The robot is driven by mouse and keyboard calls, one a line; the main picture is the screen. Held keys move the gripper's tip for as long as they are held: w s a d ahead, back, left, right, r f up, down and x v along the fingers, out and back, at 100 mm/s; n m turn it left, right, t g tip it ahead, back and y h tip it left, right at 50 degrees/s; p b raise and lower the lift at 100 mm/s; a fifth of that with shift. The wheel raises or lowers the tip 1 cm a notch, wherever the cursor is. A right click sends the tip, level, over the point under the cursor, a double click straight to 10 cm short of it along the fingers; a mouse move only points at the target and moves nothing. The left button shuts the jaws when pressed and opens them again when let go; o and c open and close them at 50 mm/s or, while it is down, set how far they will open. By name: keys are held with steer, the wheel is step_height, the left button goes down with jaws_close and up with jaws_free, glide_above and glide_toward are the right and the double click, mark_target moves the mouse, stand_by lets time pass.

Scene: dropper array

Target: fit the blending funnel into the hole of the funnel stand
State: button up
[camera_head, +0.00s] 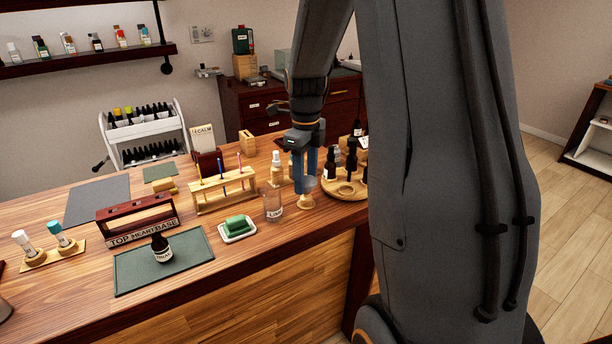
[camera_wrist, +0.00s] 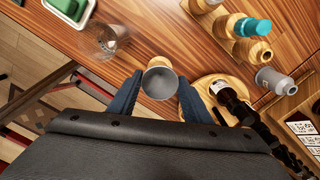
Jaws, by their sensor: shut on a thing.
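My gripper (camera_head: 306,180) points down near the table's front edge, its blue fingers closed on the blending funnel. In the wrist view the funnel (camera_wrist: 160,83) is a grey cone, wide mouth toward the camera, between the two fingertips (camera_wrist: 160,96). In the head view the funnel is a pale shape (camera_head: 309,184) at the fingertips, partly hidden by them.
A clear glass beaker (camera_head: 273,206) stands close left of the stand. A round wooden tray (camera_head: 346,190) with dark bottles is close right. A white dish with a green block (camera_head: 238,228) and a wooden rack (camera_head: 224,190) are farther left. Small bottles (camera_head: 277,166) stand behind.

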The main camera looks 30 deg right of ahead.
steer(key=shift+f, duration=0.1)
steer(key=o, duration=1)
steer(key=shift+o, duration=0.2)
